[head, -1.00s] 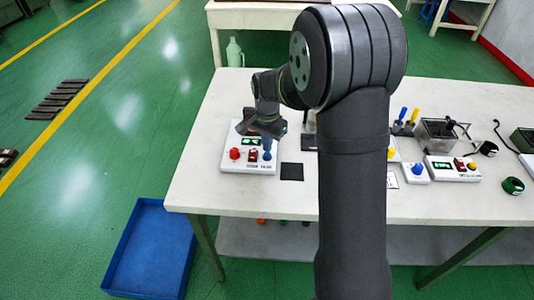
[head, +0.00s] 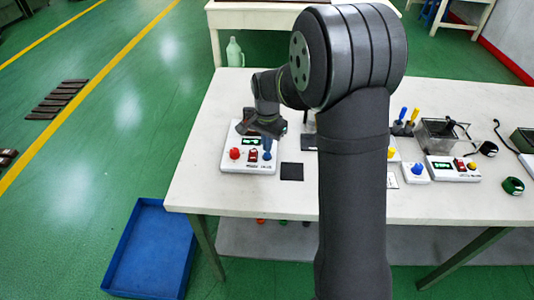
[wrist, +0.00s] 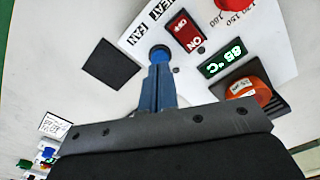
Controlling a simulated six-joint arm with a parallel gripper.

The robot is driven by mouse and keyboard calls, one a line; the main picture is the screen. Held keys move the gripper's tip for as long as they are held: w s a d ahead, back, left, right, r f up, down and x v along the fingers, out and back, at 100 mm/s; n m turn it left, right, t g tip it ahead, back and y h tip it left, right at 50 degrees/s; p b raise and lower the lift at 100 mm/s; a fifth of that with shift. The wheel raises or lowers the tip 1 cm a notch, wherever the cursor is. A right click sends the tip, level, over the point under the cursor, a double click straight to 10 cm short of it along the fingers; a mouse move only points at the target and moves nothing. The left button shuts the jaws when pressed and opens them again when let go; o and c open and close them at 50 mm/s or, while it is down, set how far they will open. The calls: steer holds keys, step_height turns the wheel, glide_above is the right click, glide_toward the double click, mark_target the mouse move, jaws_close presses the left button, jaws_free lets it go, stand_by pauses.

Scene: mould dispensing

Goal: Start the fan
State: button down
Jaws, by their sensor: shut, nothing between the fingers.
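The white control box (head: 230,166) stands at the left end of the table. In the wrist view its face carries the label "HEAT FAN" (wrist: 147,22), a red rocker switch (wrist: 184,33) marked ON and OFF, a green display (wrist: 222,60) reading 85 °C and a red knob (wrist: 232,4). A round blue button (wrist: 160,52) sits by the word FAN. My gripper (wrist: 158,68) is shut and empty, its blue fingertips at the blue button and partly covering it. I cannot tell whether they touch or press it. The head view shows my gripper (head: 267,154) over the box's right side.
A dark square (head: 292,172) lies just right of the box. More boxes and a metal container (head: 437,134) stand at the right. A blue bin (head: 150,250) is on the floor.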

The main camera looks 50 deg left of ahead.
steer(key=shift+f, duration=1)
stand_by(0.5)
step_height(320, 180, up, 11)
stand_by(1.2)
stand_by(0.5)
steer(key=shift+f, duration=4.5)
